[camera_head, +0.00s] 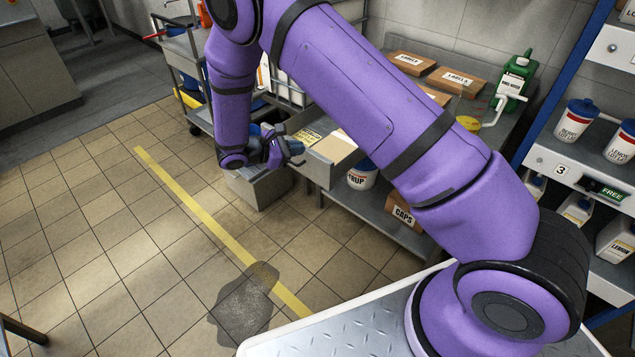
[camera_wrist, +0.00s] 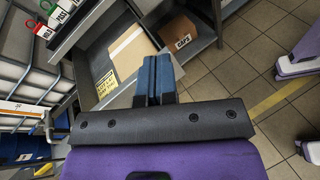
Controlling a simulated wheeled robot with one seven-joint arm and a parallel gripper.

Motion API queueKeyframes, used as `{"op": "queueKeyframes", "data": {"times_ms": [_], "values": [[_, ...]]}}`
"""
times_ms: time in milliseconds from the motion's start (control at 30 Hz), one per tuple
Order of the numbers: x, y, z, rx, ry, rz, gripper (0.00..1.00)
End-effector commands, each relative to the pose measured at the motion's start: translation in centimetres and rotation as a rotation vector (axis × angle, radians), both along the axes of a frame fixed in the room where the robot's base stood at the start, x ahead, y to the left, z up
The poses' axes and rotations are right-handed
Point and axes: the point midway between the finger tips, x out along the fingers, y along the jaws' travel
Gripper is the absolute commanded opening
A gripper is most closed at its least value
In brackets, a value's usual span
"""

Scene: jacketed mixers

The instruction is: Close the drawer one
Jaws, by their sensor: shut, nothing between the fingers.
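A grey drawer (camera_head: 318,174) stands pulled out from under the steel bench, with a cardboard piece and a yellow label in it. It also shows in the wrist view (camera_wrist: 88,62), with its open inside ahead of my fingers. I cannot read a number on it. My gripper (camera_head: 291,149) is at the drawer's left end in the head view, with blue fingers. In the wrist view my gripper (camera_wrist: 155,62) is shut and empty, its tips overlapping the drawer's near edge. Whether they touch it I cannot tell.
The bench (camera_head: 475,108) carries cardboard boxes and a green jug (camera_head: 514,78). A grey bin (camera_head: 262,188) is below my wrist. A CAPS box (camera_head: 402,213) and a white tub (camera_head: 361,176) sit on the lower shelf. Shelving stands at right. The tiled floor at left is open, with a dark stain (camera_head: 245,305).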

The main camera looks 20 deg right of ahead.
Motion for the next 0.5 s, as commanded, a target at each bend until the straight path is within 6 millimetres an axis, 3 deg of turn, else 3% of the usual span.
{"op": "queueKeyframes", "data": {"times_ms": [33,300,500], "values": [[0.0,0.6,-2.2,-0.037,0.025,0.036,0.0],[-0.3,3.0,-11.8,-0.218,0.121,0.232,0.0],[-1.2,4.1,-17.6,-0.321,0.169,0.355,0.0]]}}
